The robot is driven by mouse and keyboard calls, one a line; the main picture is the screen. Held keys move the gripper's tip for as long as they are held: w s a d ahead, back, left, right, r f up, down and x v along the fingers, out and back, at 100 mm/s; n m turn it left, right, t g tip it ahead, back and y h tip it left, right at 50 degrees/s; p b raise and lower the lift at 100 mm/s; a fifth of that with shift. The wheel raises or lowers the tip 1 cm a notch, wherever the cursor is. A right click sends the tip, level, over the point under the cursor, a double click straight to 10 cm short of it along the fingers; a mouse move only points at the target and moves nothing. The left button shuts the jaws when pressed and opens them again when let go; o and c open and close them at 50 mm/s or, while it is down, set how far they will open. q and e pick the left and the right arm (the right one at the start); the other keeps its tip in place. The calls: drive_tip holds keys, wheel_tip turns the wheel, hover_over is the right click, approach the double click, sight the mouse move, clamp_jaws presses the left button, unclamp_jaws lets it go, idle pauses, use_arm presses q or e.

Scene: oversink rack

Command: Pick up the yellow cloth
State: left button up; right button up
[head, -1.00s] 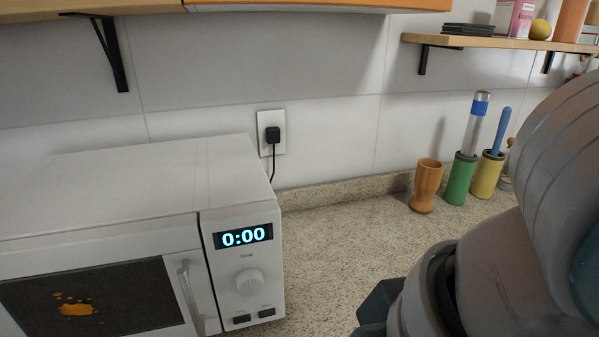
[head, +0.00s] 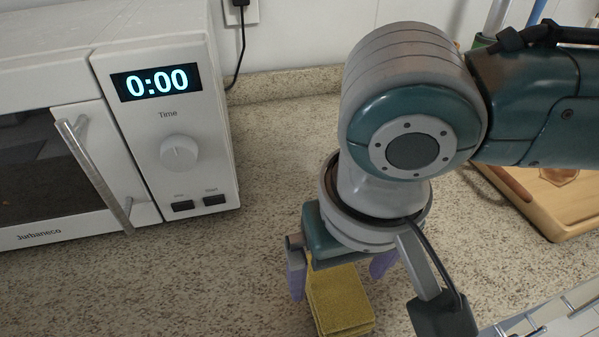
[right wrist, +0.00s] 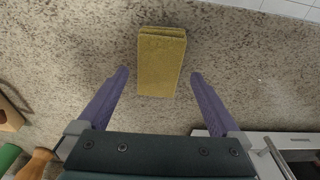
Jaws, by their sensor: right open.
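The yellow cloth (head: 340,303) is a folded, stacked pad lying on the speckled counter. In the head view it is partly hidden under my right gripper (head: 338,280). In the right wrist view the cloth (right wrist: 161,62) lies just beyond the gap between the purple fingertips of my right gripper (right wrist: 159,75). The fingers are spread wide, one to each side of the cloth's near end, with nothing between them held. The gripper appears above the cloth; the exact height is hard to tell. My left gripper is in neither current view.
A white microwave (head: 170,130) reading 0:00 stands at the left. A wooden board (head: 560,200) lies at the right, and a metal wire rack (head: 545,318) is at the lower right. The counter (head: 275,140) between microwave and arm is bare.

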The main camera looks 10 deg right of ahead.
sight(336, 287)
drive_tip(key=shift+w+f, duration=0.2)
drive_tip(key=shift+f, duration=1.05)
drive_tip(key=shift+c, duration=1.4)
drive_tip(key=c, duration=1)
drive_tip(key=shift+r, duration=0.15)
drive_tip(key=shift+r, duration=0.3)
wheel_tip(336, 287, up, 19)
drive_tip(key=p, duration=0.3)
